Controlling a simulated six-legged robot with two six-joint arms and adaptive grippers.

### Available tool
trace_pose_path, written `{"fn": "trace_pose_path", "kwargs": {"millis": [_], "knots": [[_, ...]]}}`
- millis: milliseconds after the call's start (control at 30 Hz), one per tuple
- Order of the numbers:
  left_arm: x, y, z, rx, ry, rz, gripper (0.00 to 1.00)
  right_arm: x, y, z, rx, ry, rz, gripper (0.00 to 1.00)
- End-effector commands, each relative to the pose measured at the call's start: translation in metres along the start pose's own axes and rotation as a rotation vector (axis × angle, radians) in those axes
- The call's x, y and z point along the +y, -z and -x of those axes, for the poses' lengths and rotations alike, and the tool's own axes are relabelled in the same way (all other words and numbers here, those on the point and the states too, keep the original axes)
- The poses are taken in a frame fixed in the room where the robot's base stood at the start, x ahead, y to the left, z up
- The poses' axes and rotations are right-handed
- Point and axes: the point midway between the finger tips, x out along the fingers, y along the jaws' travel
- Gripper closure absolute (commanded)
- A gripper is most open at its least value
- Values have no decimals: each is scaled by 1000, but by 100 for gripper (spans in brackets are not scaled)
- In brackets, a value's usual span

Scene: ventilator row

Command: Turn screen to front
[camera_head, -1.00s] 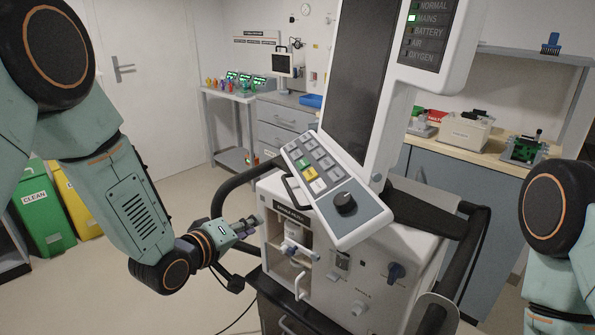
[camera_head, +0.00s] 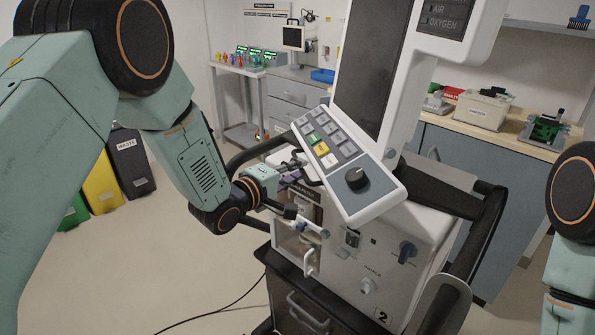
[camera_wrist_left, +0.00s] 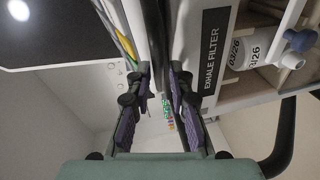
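The ventilator's screen (camera_head: 372,70) is a tall dark panel in a white housing, seen at an angle and cut off at the top. Below it is a tilted control panel (camera_head: 347,168) with grey, green and yellow keys and a black knob. A black handle bar sits at the panel's left side; it also shows in the left wrist view (camera_wrist_left: 158,35). My left gripper (camera_head: 288,178) is at this handle. In the left wrist view its two purple-padded fingers (camera_wrist_left: 160,78) stand apart, with the bar between or just beyond their tips; contact is unclear. My right gripper is out of view.
The ventilator body (camera_head: 385,245) has a filter bay, knobs and a black side rail (camera_head: 485,230) close by. A workbench (camera_head: 480,130) with boxes stands behind right. Bins (camera_head: 130,160) stand at the left. Floor at the lower left is clear except for a cable.

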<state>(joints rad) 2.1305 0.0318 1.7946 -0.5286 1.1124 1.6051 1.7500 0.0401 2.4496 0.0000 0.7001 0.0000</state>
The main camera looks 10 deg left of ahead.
Motion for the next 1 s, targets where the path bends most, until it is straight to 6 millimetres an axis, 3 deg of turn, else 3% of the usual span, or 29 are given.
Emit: {"fn": "trace_pose_path", "kwargs": {"millis": [133,400,667,1000], "knots": [[0,0,-10,-1,0,0,79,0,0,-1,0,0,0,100],[0,0,-12,-1,0,0,79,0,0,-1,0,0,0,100],[0,0,-11,-1,1,0,100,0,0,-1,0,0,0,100],[0,1,-11,1,1,1,100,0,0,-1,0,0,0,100]]}}
